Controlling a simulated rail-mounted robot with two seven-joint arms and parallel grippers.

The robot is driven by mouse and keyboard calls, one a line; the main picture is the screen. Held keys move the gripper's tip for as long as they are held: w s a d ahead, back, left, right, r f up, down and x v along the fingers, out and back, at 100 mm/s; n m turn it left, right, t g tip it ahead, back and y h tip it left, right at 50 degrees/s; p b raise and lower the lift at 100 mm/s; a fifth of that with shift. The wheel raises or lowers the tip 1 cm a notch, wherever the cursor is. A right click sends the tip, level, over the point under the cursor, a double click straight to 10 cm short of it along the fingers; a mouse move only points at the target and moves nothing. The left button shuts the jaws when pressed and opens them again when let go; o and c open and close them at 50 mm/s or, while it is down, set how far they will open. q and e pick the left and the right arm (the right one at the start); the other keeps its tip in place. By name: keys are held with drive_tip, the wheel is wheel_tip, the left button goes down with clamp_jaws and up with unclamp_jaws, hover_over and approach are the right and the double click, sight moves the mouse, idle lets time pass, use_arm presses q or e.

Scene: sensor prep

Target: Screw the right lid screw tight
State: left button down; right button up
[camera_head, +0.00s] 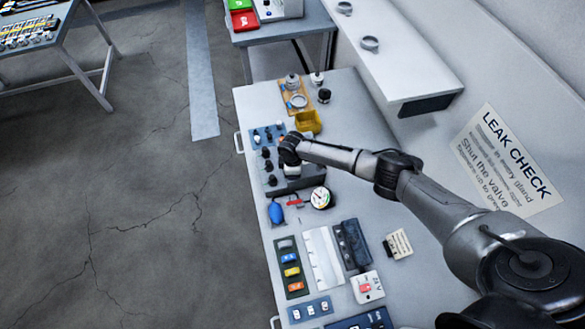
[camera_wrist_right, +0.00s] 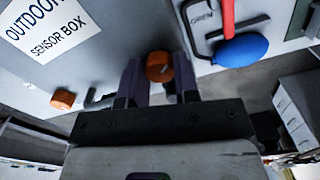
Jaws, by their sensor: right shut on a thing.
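In the right wrist view, my right gripper (camera_wrist_right: 159,84) is shut on an orange lid screw (camera_wrist_right: 158,64), with one dark finger on each side of its round head. A second orange screw (camera_wrist_right: 63,98) stands to the left, clear of the fingers. The grey lid (camera_wrist_right: 100,62) carries a white "OUTDOOR SENSOR BOX" label (camera_wrist_right: 45,27). In the head view, my right arm reaches in from the right and its wrist (camera_head: 291,149) covers much of the box area. The fingertips and screws are hidden there. My left gripper is not in view.
A blue bulb (camera_head: 276,213), red handle (camera_head: 295,202) and round gauge (camera_head: 320,197) lie close by on the bench. A yellow bin (camera_head: 308,122) stands behind. A blue-grey tray with dark knobs (camera_head: 267,153) is beside the wrist. Coloured parts lie nearer the front.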

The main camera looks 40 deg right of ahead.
drive_tip(key=m+p, duration=0.3)
drive_tip(key=m, duration=0.3)
drive_tip(key=shift+a+r, duration=0.1)
drive_tip(key=shift+r, duration=0.05)
drive_tip(key=m+p, duration=0.1)
drive_tip(key=m, duration=0.2)
drive_tip(key=m+p, duration=0.1)
drive_tip(key=m, duration=0.2)
drive_tip(key=shift+m+p, duration=0.35)
drive_tip(key=shift+m, duration=0.05)
drive_tip(key=m, duration=0.2)
drive_tip(key=shift+m+p, duration=0.3)
drive_tip(key=shift+p, duration=0.1)
drive_tip(key=m, duration=0.3)
drive_tip(key=shift+m+p, duration=0.4)
drive_tip(key=m, duration=0.4)
drive_tip(key=shift+m+p, duration=0.35)
drive_tip(key=shift+m, duration=0.75)
